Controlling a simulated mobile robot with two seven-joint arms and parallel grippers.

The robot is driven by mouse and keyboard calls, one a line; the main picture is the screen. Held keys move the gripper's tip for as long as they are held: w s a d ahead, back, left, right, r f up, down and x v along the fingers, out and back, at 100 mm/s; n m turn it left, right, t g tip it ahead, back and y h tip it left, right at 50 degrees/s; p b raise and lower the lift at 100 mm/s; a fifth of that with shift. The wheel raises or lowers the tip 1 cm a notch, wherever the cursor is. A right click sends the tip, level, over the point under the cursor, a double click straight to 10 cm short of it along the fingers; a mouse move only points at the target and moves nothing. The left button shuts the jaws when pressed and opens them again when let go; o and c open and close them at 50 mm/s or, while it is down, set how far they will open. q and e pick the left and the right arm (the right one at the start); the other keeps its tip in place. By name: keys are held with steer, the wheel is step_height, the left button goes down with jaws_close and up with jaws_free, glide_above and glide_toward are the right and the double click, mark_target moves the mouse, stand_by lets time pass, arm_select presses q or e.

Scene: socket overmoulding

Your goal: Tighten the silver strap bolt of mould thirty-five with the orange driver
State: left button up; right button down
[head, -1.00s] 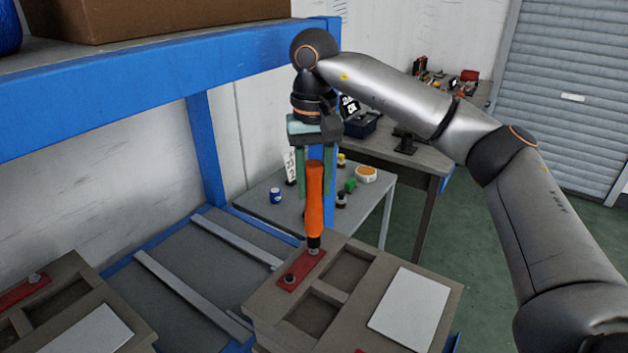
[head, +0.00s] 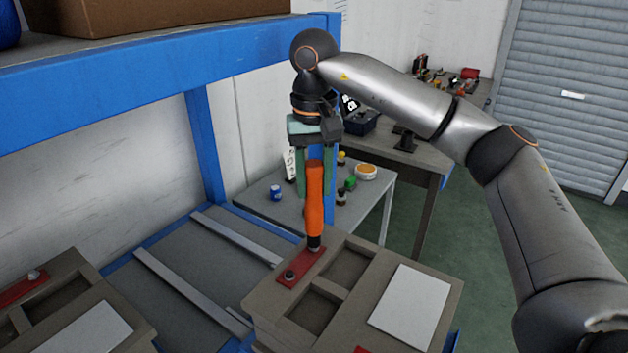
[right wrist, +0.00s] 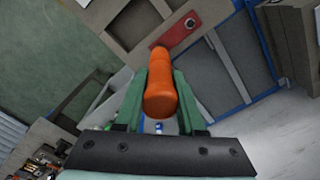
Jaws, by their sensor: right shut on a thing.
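The orange driver (head: 314,200) stands almost upright, handle up. My right gripper (head: 315,185) is shut on its handle, with one green finger on each side. The driver's dark lower end meets the far end of a red strap (head: 300,268) on the right-hand mould (head: 345,270). The driver hides whatever lies under its tip. A dark bolt (head: 290,275) shows at the strap's near end. In the right wrist view the driver handle (right wrist: 161,85) points at the red strap (right wrist: 175,34). No mould number is readable. My left gripper is out of view.
Another mould (head: 75,300), with a red strap and a silver bolt (head: 34,275), stands at the lower left. Grey rails (head: 190,290) lie between the moulds. A blue shelf beam (head: 150,85) crosses above left. A side table with small items (head: 260,200) stands behind.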

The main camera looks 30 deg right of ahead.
steer(key=shift+s+f+b, duration=0.1)
steer(key=shift+f+b, duration=0.25)
steer(key=shift+f, duration=0.45)
stand_by(0.4)
steer(key=shift+f, duration=0.25)
stand_by(1.1)
steer(key=shift+r, duration=0.1)
